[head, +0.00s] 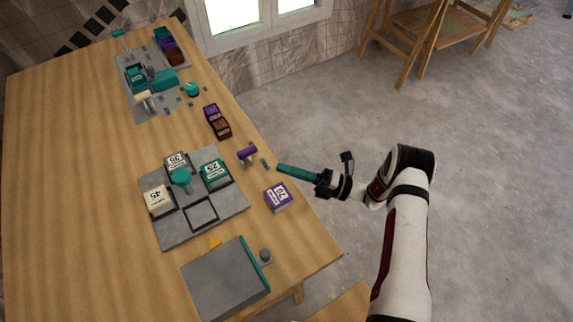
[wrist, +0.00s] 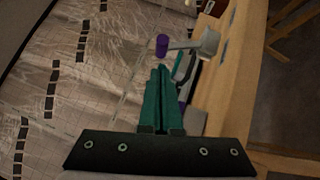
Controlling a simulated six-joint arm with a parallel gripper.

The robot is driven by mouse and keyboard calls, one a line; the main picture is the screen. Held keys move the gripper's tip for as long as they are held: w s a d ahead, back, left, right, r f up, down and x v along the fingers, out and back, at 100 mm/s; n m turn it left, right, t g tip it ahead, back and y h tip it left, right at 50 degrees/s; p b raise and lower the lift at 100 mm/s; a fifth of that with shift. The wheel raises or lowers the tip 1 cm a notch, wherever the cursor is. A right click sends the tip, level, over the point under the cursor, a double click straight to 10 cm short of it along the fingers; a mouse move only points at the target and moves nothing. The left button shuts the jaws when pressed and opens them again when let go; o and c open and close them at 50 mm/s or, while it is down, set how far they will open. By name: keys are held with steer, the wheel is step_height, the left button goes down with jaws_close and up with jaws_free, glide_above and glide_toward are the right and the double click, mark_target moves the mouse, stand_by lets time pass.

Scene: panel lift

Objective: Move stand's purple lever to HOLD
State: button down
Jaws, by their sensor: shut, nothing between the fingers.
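The purple lever (head: 246,152) stands at the right edge of the wooden table, beside the slotted grey base. In the wrist view its purple knob (wrist: 162,46) sits on a grey arm that runs right to a round grey pivot (wrist: 209,42). My gripper (head: 281,168) has teal fingers, shut and empty, pointing left toward the lever. Its tips are apart from the lever, to its right. In the wrist view the closed fingertips (wrist: 160,69) appear just below the purple knob. I cannot read any HOLD mark.
The slotted grey base (head: 221,218) holds several numbered blocks and one empty slot. A purple block marked 70 (head: 278,197) lies near my gripper. A purple and brown pair (head: 217,121) lies behind the lever. A grey panel (head: 225,281) with a teal edge is at the front.

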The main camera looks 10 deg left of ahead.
mark_target(248, 151)
steer(key=x, duration=0.6)
steer(key=shift+a+r, duration=0.1)
steer(key=shift+a, duration=0.3)
steer(key=shift+w+a+r+m+h, duration=0.1)
steer(key=shift+a+r+m+h, duration=0.05)
steer(key=shift+r+m+h, duration=0.15)
steer(key=shift+w+a+r+m+h, duration=0.45)
steer(key=shift+r+m+h, duration=0.15)
steer(key=shift+m, duration=0.1)
steer(key=w+a+m+h, duration=0.1)
steer(key=w+a+r+m+h, duration=0.1)
steer(key=shift+r+h, duration=0.25)
steer(key=shift+h, duration=0.05)
steer(key=shift+m+h, duration=0.8)
steer(key=shift+m, duration=0.1)
steer(key=shift+w+a+r, duration=0.2)
steer(key=shift+w+a, duration=1.25)
steer(key=shift+w, duration=0.05)
steer(key=shift+w+a, duration=0.1)
